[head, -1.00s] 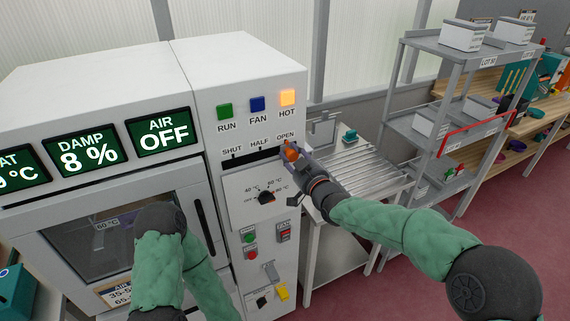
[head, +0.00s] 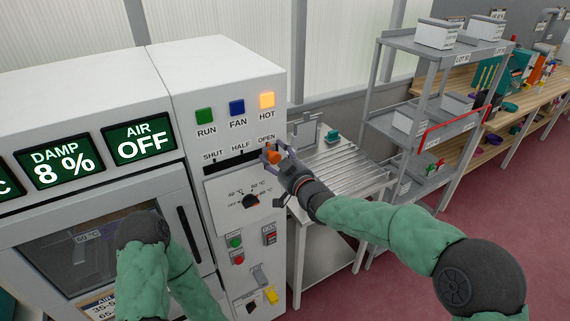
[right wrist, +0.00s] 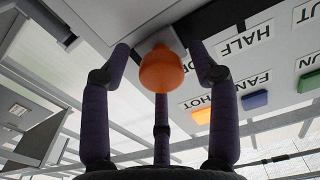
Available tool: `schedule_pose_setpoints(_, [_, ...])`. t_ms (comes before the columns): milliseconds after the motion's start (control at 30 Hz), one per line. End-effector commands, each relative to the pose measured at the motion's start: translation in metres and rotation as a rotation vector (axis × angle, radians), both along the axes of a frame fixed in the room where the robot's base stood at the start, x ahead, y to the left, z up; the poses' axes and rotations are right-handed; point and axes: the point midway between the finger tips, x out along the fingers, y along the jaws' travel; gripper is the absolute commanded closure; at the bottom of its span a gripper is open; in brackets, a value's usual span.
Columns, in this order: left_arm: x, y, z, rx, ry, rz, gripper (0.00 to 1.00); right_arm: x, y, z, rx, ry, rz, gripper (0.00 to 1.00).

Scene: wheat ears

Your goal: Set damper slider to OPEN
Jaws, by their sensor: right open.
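The damper slider's orange knob (head: 273,155) is at the right end of its dark slot, below the OPEN label (head: 267,138). The SHUT and HALF labels are to its left. My right gripper (head: 272,156) is open, with its fingers spread around the knob. In the right wrist view, the orange knob (right wrist: 162,72) sits between the parted fingers, and gaps show on both sides. My left arm shows at the lower left, but its gripper is out of view.
RUN, FAN and HOT buttons sit above the slot; HOT (head: 267,100) glows orange. A temperature dial (head: 250,201) is below the slot, with more switches under it. A roller table (head: 335,170) and a grey shelf rack (head: 425,120) stand to the right.

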Motion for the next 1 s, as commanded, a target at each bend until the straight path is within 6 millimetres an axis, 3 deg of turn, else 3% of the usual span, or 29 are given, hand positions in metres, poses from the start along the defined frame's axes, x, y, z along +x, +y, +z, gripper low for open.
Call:
schedule_pose_setpoints(700, [0.000,0.000,0.000,0.000,0.000,0.000,0.60,-0.083,-0.059,0.002,0.001,-0.004,-0.004,0.39])
schedule_pose_setpoints(1000, [0.000,0.000,0.000,0.000,0.000,0.000,0.60,-0.095,-0.067,0.002,0.002,-0.005,-0.003,0.39])
